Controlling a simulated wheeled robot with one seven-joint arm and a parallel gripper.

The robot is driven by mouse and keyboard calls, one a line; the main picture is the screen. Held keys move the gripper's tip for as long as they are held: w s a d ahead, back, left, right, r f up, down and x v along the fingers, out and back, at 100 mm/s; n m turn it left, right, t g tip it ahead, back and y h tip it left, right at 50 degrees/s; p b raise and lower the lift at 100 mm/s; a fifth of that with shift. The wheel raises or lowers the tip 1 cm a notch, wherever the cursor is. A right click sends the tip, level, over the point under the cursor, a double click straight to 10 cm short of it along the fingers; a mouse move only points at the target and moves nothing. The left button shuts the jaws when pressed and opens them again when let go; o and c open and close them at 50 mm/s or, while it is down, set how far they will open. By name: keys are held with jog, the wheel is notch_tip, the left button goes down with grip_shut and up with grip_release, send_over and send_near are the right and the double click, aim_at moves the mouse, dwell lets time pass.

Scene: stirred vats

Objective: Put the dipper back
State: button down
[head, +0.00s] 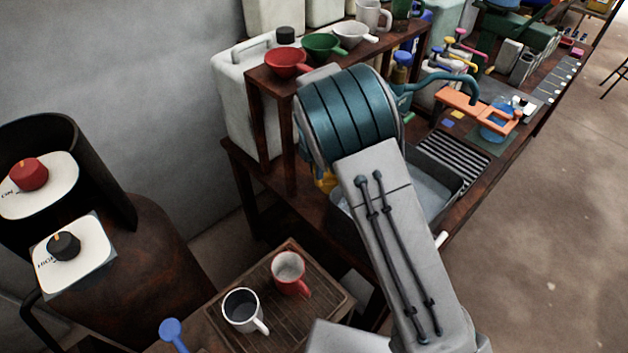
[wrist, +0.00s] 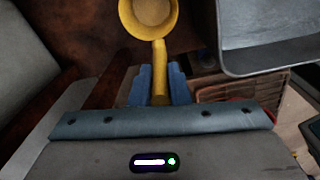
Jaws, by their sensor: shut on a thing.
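The yellow dipper (wrist: 159,55) has a round bowl and a straight handle. In the wrist view its bowl is at the top, beyond the fingertips. My gripper (wrist: 160,86) is shut on the handle, with a blue finger on each side. In the head view only a small yellow patch, likely the dipper (head: 325,179), shows at the left edge of my arm. My arm hides my gripper there. Red (head: 287,63), green (head: 321,47) and white (head: 353,35) handled bowls stand in a row on a dark wooden shelf (head: 262,82).
A grey metal basin (wrist: 228,62) is just right of the dipper in the wrist view. A slatted tray (head: 262,279) holds a red mug (head: 288,273) and a white mug (head: 242,310). A white canister (head: 229,97) stands behind the shelf. Open floor lies at right.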

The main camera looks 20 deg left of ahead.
jog(key=shift+s+a+f, duration=0.3)
jog(key=shift+s+f, duration=0.1)
jog(key=shift+s, duration=0.1)
jog(key=shift+f, duration=1.95)
jog(key=shift+f+p, duration=0.15)
jog(key=shift+p, duration=0.2)
jog(key=c, duration=1.4)
grip_release()
notch_tip(320, 180, up, 12)
jog(key=shift+d+r+b, duration=0.1)
jog(key=shift+r+b, duration=0.1)
jog(key=shift+b, duration=0.1)
